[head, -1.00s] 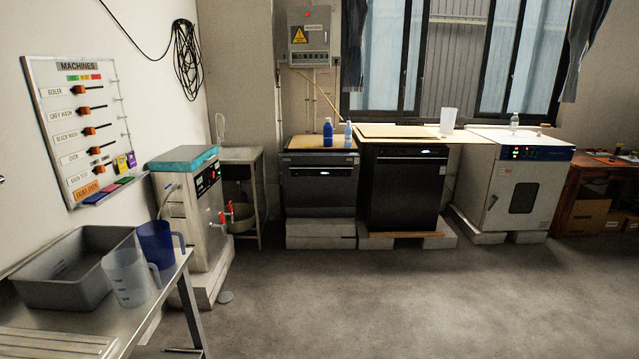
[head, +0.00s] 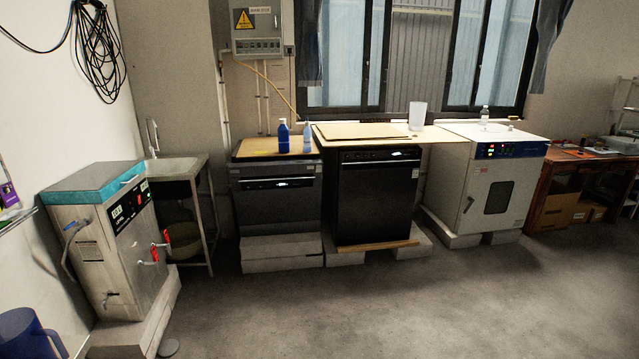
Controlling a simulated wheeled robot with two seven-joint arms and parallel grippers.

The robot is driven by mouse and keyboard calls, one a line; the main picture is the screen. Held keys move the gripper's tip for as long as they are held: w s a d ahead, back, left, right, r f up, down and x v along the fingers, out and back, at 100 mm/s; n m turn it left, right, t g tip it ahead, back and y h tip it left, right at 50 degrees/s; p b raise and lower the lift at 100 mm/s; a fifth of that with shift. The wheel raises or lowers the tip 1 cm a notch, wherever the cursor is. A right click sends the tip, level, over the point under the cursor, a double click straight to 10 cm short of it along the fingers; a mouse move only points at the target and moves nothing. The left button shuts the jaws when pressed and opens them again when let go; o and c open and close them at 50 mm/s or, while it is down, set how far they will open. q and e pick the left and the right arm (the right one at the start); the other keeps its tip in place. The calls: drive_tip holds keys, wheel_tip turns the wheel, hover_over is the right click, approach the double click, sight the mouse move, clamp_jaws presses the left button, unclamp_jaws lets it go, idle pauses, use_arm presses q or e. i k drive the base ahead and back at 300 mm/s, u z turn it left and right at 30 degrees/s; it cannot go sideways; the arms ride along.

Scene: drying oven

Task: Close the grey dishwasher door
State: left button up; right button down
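The grey dishwasher (head: 278,209) stands on a pale block against the back wall, left of a black dishwasher (head: 375,195). Its front shows a dark control strip with a small lit display. The door face looks upright or nearly so; from here I cannot tell whether it is slightly ajar or fully shut. Neither of my grippers is in view.
A steel boiler (head: 110,235) with red taps stands at the left, beside a sink (head: 178,168). A white oven (head: 490,185) stands right of the black dishwasher. A blue jug (head: 28,335) is at the lower left. The grey floor (head: 380,305) ahead is clear.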

sight(284, 197)
drive_tip(key=i, duration=2.25)
drive_tip(key=u, duration=1)
drive_tip(key=i, duration=1.35)
drive_tip(key=u, duration=0.55)
